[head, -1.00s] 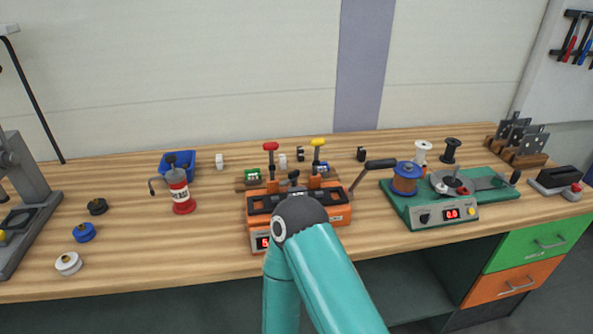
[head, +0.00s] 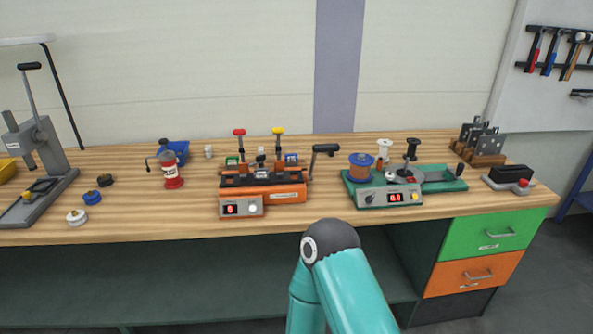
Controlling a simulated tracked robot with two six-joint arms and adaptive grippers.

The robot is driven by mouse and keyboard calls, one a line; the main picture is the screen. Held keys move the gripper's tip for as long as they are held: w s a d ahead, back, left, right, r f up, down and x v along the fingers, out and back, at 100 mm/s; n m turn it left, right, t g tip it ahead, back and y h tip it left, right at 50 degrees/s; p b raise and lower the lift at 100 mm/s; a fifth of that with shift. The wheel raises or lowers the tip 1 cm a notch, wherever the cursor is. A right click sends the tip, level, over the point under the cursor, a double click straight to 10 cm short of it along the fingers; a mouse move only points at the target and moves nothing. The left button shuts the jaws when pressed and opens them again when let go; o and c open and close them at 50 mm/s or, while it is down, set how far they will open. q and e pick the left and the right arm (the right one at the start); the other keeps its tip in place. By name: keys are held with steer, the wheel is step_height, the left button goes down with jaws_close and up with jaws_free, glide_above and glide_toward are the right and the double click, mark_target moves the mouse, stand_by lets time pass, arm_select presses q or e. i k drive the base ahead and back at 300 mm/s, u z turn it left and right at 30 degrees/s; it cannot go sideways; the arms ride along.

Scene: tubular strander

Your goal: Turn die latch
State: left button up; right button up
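I cannot single out a die latch at this size. The orange machine (head: 288,195) stands mid-bench with a red-topped lever (head: 240,140), a yellow-topped lever (head: 278,138) and a black-handled crank (head: 324,148) at its right end. To its right is the green-based machine (head: 432,180) with a blue-flanged copper-coloured spool (head: 361,167), a round grey part and a black knob (head: 459,170) at its right end. My teal arm rises at the bottom centre, in front of the bench. Neither gripper is in view.
Small round pieces lie farther left, beside a grey lever press (head: 38,165). A black block with a red button (head: 510,180) sits at the right. The bench's front strip is largely clear.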

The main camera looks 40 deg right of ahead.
mark_target(259, 158)
steer(key=k, duration=0.7)
steer(key=z, duration=0.6)
steer(key=i, duration=0.8)
steer(key=z, duration=0.1)
